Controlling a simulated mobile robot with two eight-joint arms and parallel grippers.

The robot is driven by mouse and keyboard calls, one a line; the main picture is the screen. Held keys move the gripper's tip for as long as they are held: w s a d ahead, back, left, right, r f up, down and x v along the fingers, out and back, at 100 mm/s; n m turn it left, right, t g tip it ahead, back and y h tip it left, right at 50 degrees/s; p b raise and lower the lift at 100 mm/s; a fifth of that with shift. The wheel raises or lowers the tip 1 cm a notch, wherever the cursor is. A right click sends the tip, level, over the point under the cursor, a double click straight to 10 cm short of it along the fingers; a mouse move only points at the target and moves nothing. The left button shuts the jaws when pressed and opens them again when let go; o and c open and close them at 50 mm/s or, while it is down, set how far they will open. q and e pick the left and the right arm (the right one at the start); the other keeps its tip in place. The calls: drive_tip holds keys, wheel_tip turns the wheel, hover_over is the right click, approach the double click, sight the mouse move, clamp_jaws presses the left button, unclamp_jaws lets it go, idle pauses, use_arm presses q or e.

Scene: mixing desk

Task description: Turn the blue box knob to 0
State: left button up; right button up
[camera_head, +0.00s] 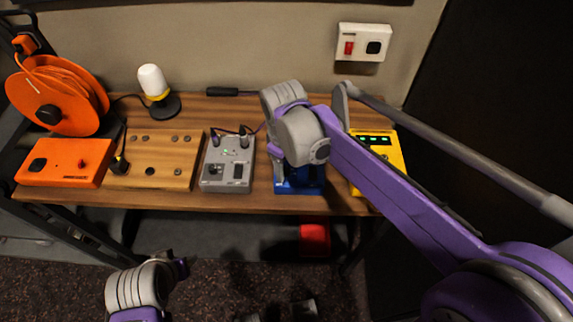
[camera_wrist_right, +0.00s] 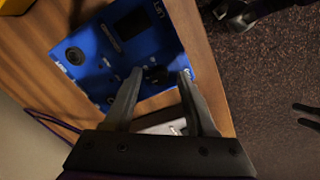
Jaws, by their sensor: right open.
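The blue box (camera_head: 300,186) stands on the wooden desk, and my right arm hides most of it in the head view. In the right wrist view the blue box (camera_wrist_right: 128,52) shows its top, with a round dark knob (camera_wrist_right: 75,56) near one corner and a small black knob (camera_wrist_right: 155,74) near one edge. My right gripper (camera_wrist_right: 160,75) is open, its two fingertips on either side of the small black knob. I cannot tell whether they touch it. My left arm's end (camera_head: 178,268) is low at the left, off the desk; its fingers are not clear.
A grey box (camera_head: 228,170) stands just left of the blue box and a yellow box (camera_head: 382,162) just right. A wooden box (camera_head: 155,160), an orange box (camera_head: 65,162), an orange cable reel (camera_head: 62,95) and a white lamp (camera_head: 152,80) are further left. A wall switch (camera_head: 363,43) is behind.

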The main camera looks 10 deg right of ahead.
sight(286, 172)
wheel_tip(286, 172, up, 11)
drive_tip(key=shift+s+a+p, duration=0.2)
drive_tip(key=shift+p, duration=0.25)
drive_tip(key=shift+f, duration=0.15)
idle(0.3)
drive_tip(key=s+d+f+m+t+p, duration=0.1)
drive_tip(key=s+d+f+m+t, duration=0.1)
drive_tip(key=s+f, duration=0.4)
drive_tip(key=s+d+f+m+t+p, duration=0.1)
drive_tip(key=s+d+f+m+t, duration=0.2)
drive_tip(key=s+d+f+m, duration=0.2)
drive_tip(key=s+f+m, duration=0.1)
drive_tip(key=s, duration=0.2)
drive_tip(key=shift+f, duration=0.15)
idle(1.2)
